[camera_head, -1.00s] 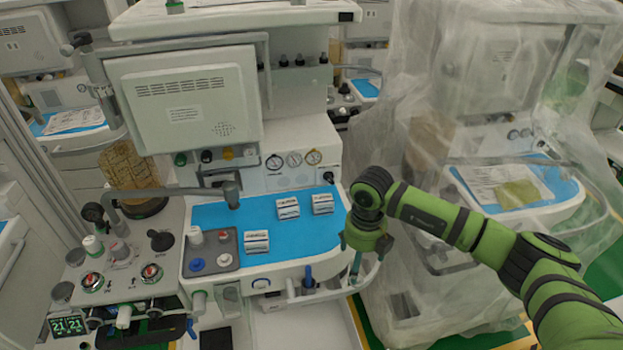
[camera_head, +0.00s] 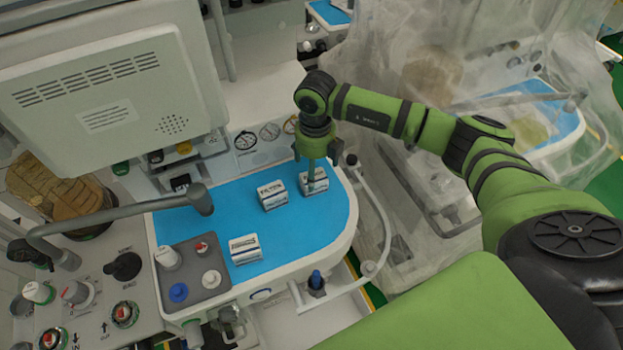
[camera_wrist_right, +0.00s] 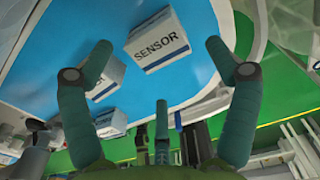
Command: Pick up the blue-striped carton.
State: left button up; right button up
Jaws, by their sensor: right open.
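Three small white cartons stand on the blue mat of the cart. One carton (camera_head: 314,186) is at the right, under my right gripper (camera_head: 314,165). A second carton (camera_head: 272,195) is just left of it, and a third (camera_head: 245,249) is nearer the front, with a bluish band. The stripe colours are too small to tell apart surely. In the right wrist view my right gripper (camera_wrist_right: 160,62) is open, its fingers spread around the near carton, labelled SENSOR (camera_wrist_right: 157,41), without visible grip. Two other cartons (camera_wrist_right: 108,75) (camera_wrist_right: 111,123) show at the left. My left gripper is not in view.
A grey tray with knobs (camera_head: 205,290) is left of the cartons. A monitor (camera_head: 105,100) and a grey bent arm (camera_head: 130,208) overhang the left side. A rail (camera_head: 384,225) curves along the right edge. The blue mat (camera_head: 320,225) is bare at front right.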

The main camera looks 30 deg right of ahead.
jog(key=shift+f, duration=0.5)
jog(key=f+b, duration=0.2)
jog(key=f, duration=0.1)
jog(key=f+b, duration=0.1)
jog(key=shift+w+f, duration=0.2)
jog(key=shift+w, duration=0.05)
jog(key=shift+r, duration=0.15)
jog(key=c, duration=1.4)
